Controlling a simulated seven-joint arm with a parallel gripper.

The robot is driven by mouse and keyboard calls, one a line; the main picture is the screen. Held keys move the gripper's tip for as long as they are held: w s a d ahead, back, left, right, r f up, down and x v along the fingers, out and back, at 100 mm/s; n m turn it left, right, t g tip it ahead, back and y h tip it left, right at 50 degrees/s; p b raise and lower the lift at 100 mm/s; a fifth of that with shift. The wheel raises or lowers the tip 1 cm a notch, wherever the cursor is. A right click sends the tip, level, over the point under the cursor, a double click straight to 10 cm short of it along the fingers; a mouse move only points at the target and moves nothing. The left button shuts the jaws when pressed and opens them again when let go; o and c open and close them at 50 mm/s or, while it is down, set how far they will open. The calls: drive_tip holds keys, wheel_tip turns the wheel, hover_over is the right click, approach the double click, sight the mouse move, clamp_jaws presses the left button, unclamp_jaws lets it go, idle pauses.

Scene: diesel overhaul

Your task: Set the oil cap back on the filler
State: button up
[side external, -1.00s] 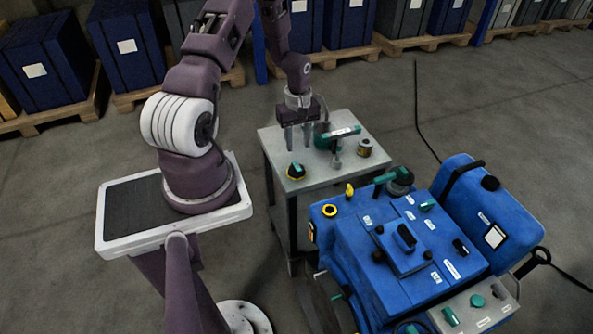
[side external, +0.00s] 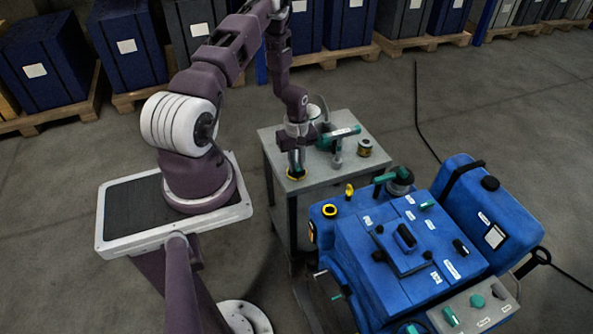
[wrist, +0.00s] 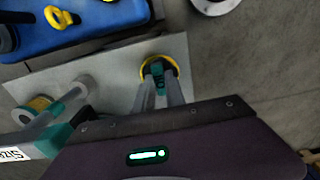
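The oil cap (side external: 295,174), black with a yellow rim and a teal grip, sits on the grey cart top. In the wrist view the cap (wrist: 175,64) is partly hidden by my fingers. My gripper (side external: 296,165) points down over the cap, with its fingertips (wrist: 159,80) on either side of the teal grip. I cannot tell whether the fingers press on the grip.
On the cart (side external: 345,178), a teal-and-grey tool on a stand (side external: 337,150) is close to the right of my gripper, with a small yellow-banded can (side external: 364,148) beyond it. A yellow-handled dipstick (side external: 349,190) stands near the filler.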

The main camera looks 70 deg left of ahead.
sight(297, 166)
clamp_jaws()
drive_tip(key=shift+r, duration=2.05)
drive_tip(key=w+d+m, duration=0.2)
drive_tip(key=d+m, duration=0.1)
drive_tip(key=d, duration=0.4)
drive_tip(key=w+d+m, duration=0.3)
drive_tip(key=d, duration=0.4)
drive_tip(key=f, duration=0.6)
drive_tip(key=shift+d, duration=0.35)
drive_tip(key=shift+f, duration=0.5)
